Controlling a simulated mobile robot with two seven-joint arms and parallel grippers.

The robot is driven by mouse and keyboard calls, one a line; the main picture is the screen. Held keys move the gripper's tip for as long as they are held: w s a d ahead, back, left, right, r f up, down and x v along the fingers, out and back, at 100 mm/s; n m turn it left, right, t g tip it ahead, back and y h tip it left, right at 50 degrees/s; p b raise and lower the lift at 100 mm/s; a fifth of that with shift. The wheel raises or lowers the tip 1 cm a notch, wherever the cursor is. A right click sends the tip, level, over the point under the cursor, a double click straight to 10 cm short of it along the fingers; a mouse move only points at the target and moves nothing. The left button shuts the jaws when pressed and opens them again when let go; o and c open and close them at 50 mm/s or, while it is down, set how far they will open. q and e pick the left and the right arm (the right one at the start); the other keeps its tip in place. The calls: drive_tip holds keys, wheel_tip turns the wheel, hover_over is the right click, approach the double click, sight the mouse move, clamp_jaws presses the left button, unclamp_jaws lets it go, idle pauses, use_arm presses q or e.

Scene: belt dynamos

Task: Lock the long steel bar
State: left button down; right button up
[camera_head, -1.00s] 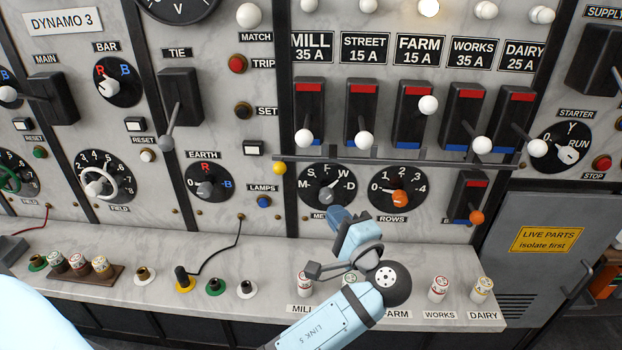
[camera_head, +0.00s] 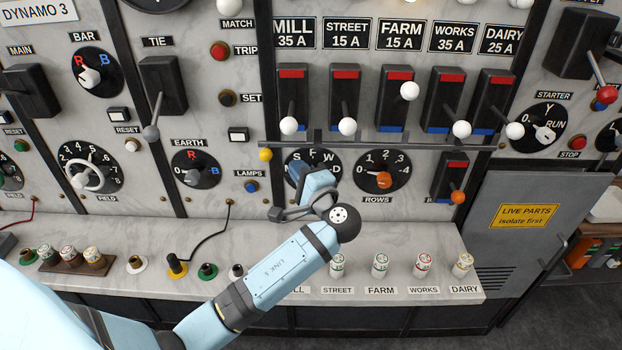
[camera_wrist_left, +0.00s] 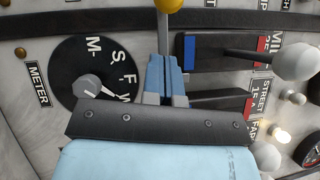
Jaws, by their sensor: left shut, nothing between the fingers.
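The long steel bar (camera_head: 425,146) runs level across the panel below the row of feeder switches in the head view. A yellow knob (camera_head: 265,155) is at its left end. In the wrist view the yellow knob (camera_wrist_left: 170,4) is at the top edge, with a grey rod (camera_wrist_left: 163,40) running down from it to my fingers. My left gripper (camera_head: 297,171) is shut and empty, just below the bar and right of the knob, in front of the meter dial. Its closed blue fingertips (camera_wrist_left: 166,75) overlap the rod's lower end; I cannot tell whether they touch. My right gripper is out of view.
The farm lever's white ball (camera_head: 409,91) stands higher than the other feeder balls. The rows dial (camera_head: 383,171) and an orange-knobbed switch (camera_head: 457,197) are to the right. A marble ledge (camera_head: 420,240) with several fuses lies below.

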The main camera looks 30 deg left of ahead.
use_arm(q)
drive_tip(key=a, duration=0.1)
drive_tip(key=s+a+p, duration=0.1)
drive_tip(key=a, duration=0.2)
drive_tip(key=shift+s+r, duration=0.15)
drive_tip(key=shift+r, duration=0.25)
drive_tip(key=shift+d, duration=0.1)
drive_tip(key=s+a, duration=0.1)
drive_tip(key=a, duration=0.1)
drive_tip(key=s+a, duration=0.1)
drive_tip(key=a, duration=0.1)
drive_tip(key=shift+s, duration=0.2)
